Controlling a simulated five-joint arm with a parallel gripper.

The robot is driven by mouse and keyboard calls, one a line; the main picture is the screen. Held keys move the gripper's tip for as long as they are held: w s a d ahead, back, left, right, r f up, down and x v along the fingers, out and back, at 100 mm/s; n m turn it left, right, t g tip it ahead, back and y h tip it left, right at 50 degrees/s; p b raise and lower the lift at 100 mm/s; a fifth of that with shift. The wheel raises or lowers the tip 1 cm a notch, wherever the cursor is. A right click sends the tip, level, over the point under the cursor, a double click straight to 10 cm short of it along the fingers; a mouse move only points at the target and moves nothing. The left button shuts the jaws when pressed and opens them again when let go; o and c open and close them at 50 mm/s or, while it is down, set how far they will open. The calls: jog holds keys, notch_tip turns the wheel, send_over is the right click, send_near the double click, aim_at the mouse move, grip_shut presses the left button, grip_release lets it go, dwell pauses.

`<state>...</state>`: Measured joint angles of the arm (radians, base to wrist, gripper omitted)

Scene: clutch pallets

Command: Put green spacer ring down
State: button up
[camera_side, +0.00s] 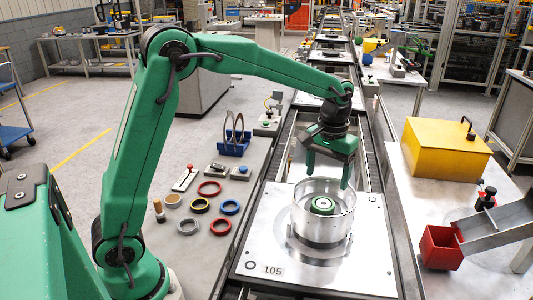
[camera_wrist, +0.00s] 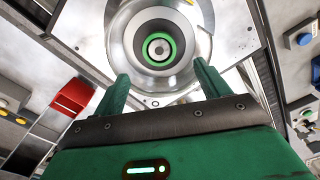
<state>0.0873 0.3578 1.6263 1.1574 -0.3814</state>
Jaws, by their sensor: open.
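The green spacer ring (camera_side: 322,205) lies inside the open metal clutch drum (camera_side: 318,228), around its central hub. In the wrist view the green ring (camera_wrist: 159,47) shows as a full circle around the hub. The drum stands on a square metal pallet (camera_side: 262,254) marked 105. My gripper (camera_side: 328,178) is above the drum, its fingers apart and empty. In the wrist view the fingers (camera_wrist: 160,88) sit on either side below the ring, not touching it.
Several loose rings, including a red ring (camera_side: 209,188) and a blue ring (camera_side: 229,207), lie on the left table. A red bin (camera_side: 440,248), a metal chute (camera_side: 497,224) and a yellow box (camera_side: 445,150) stand at the right. The conveyor runs back from the pallet.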

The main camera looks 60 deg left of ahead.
dwell(0.4)
jog(key=s+a+r+m+t, duration=0.25)
jog(key=s+r, duration=0.55)
jog(key=s, duration=0.4)
jog(key=s+a+f+t, duration=0.1)
jog(key=s+t, duration=0.2)
jog(key=s, duration=0.9)
jog(key=shift+s+a+f+m, duration=0.2)
jog(key=shift+a+f+m, duration=0.1)
jog(key=shift+f+m, duration=0.15)
jog(key=shift+o, duration=0.6)
jog(key=shift+w+r, duration=0.1)
